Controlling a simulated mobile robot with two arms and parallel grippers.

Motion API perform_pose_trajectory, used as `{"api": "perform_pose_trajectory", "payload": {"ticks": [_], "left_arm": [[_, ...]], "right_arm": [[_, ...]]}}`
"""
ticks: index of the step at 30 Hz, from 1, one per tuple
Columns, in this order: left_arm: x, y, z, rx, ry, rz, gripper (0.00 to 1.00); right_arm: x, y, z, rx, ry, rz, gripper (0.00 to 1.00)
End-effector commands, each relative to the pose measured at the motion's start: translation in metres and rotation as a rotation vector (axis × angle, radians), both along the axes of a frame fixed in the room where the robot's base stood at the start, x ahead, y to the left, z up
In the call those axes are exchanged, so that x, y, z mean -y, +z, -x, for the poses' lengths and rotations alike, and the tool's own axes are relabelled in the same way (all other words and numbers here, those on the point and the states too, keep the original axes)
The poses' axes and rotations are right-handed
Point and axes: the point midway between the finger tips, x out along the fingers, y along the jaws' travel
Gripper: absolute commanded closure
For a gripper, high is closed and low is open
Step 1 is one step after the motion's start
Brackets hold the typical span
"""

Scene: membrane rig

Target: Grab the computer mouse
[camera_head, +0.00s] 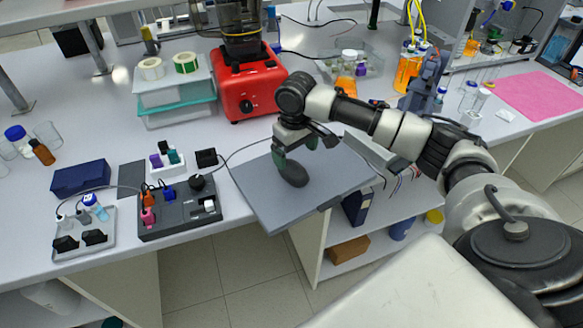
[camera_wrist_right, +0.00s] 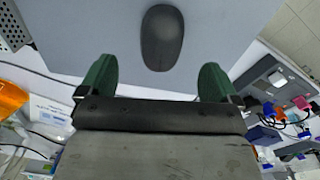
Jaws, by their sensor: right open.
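The computer mouse (camera_head: 294,175) is dark grey and rounded. It lies on a grey mat (camera_head: 258,196) at the front edge of the bench. My right gripper (camera_head: 296,153) is above the mat at the mouse, open, with green fingers. In the right wrist view the mouse (camera_wrist_right: 162,38) shows whole, just ahead of the gap between the spread fingers (camera_wrist_right: 158,72), with nothing held. In the head view part of the mouse is hidden behind a finger. My left gripper is not in view.
A black device (camera_head: 180,212) with coloured plugs stands left of the mat. A red stirrer (camera_head: 248,82) stands behind it. The mat reaches out over the bench edge, above open shelves (camera_head: 350,238). The mat is bare around the mouse.

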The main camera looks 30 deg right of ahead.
Motion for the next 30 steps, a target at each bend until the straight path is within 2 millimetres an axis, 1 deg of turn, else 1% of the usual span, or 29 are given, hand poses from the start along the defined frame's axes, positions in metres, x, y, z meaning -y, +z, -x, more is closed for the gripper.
{"api": "perform_pose_trajectory", "payload": {"ticks": [1,3,6,8,10,15,19,24,25,30], "left_arm": [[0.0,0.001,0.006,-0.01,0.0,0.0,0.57],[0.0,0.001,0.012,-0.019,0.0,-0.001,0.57],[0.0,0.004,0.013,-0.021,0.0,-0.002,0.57],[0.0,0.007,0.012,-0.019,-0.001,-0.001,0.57],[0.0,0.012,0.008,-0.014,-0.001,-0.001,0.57],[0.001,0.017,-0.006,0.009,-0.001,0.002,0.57],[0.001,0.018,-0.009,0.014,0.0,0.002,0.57],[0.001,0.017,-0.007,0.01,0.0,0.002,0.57],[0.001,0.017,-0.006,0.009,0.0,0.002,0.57],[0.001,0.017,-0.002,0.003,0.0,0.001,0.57]], "right_arm": [[0.0,-0.005,0.0,0.0,0.0,-0.001,0.07],[0.0,-0.011,0.0,0.0,0.001,0.0,0.07],[-0.001,-0.017,0.0,0.0,0.001,0.0,0.07],[-0.002,-0.023,-0.001,-0.001,0.001,0.0,0.07],[-0.002,-0.034,-0.002,-0.002,0.001,0.0,0.07],[-0.003,-0.058,-0.003,0.0,0.001,0.0,0.07],[-0.003,-0.065,-0.003,0.003,0.002,0.001,0.07],[-0.003,-0.066,-0.003,0.003,0.002,0.001,0.07],[-0.003,-0.066,-0.003,0.003,0.002,0.001,0.09],[-0.003,-0.065,-0.003,0.003,0.002,0.001,0.35]]}}
